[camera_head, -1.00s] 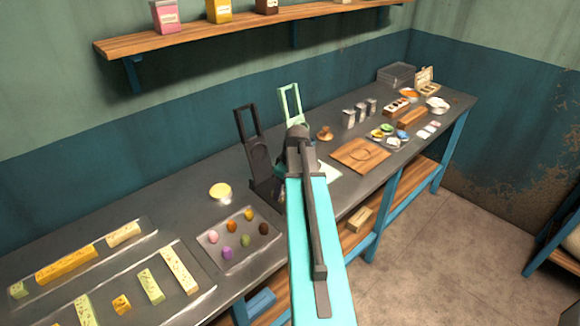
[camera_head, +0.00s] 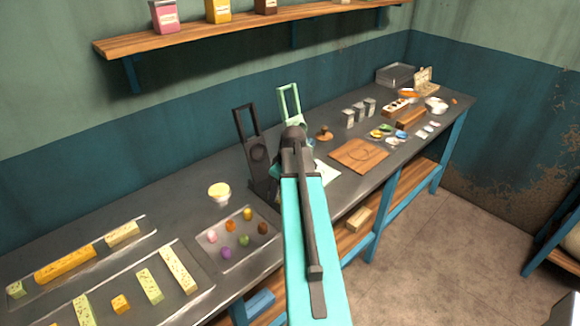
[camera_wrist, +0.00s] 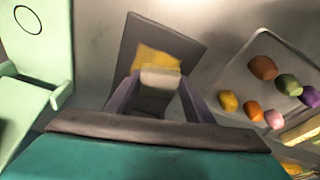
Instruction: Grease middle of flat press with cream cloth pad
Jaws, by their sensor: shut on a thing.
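My gripper (camera_wrist: 159,84) is shut on the cream cloth pad (camera_wrist: 160,78), a small pale block between the two fingers. The dark flat press (camera_head: 262,165) stands on the bench with its handle frame upright, partly hidden by my arm. In the wrist view its dark plate (camera_wrist: 192,47) lies just beyond the pad. A yellow patch (camera_wrist: 155,60) shows over the plate's middle, right at the pad's far end. I cannot tell whether the patch is grease or part of the pad, or whether the pad touches the plate. My fingers are hidden in the head view.
A light green press (camera_head: 289,104) stands behind the dark one and shows at left in the wrist view (camera_wrist: 32,60). A tray (camera_head: 212,238) of coloured lumps and a small yellow-filled bowl (camera_head: 219,192) are to the left. A wooden board (camera_head: 357,157) lies to the right.

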